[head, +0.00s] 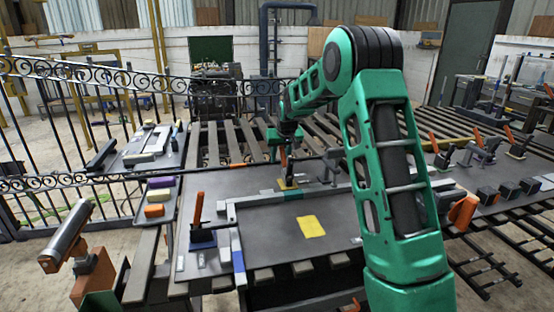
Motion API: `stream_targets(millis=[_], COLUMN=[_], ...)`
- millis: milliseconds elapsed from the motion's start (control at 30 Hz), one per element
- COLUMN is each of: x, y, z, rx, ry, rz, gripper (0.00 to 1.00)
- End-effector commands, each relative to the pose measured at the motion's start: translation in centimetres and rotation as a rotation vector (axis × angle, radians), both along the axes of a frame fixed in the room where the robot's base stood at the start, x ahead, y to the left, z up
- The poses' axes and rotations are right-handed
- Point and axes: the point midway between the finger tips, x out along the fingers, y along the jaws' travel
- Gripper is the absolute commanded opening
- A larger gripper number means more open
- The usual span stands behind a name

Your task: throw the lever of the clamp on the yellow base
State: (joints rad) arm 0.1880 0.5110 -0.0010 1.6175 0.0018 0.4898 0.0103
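The clamp on the yellow base (289,185) stands near the far edge of the dark worktable, at the corner of a grey frame. Its orange lever (283,157) looks roughly upright, just below my gripper (286,143). My green arm reaches from the right foreground over the table, with the gripper pointing down at this clamp. The gripper is small and dark here; I cannot tell whether its fingers touch the lever or are open or shut. The clamp's far side is hidden.
Another clamp with an upright orange lever (197,210) sits on a blue base (203,240) at left. A yellow sheet (311,227) lies mid-table. A grey clamp (332,165) stands right of the yellow base. Scrolled iron railing (75,178) borders the left.

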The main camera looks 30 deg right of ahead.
Motion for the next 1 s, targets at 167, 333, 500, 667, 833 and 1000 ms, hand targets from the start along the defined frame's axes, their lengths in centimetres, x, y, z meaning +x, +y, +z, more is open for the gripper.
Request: stream_targets(millis=[167,333,500,667,833,1000], x=[-0.5,-1.7,-3.2,-4.3,-4.8,-4.9], y=[0.0,0.3,0.7,0.9,1.1,1.1], z=[0.9,3.5,6.2,8.2,9.2,9.4], rx=[0.0,-0.001,0.0,-0.001,-0.001,0.0], ry=[0.0,-0.003,-0.002,-0.001,-0.001,0.0], rz=[-0.001,0.0,0.0,0.001,0.001,0.001], gripper=[0.33,0.33,0.33,0.33,0.33,0.33])
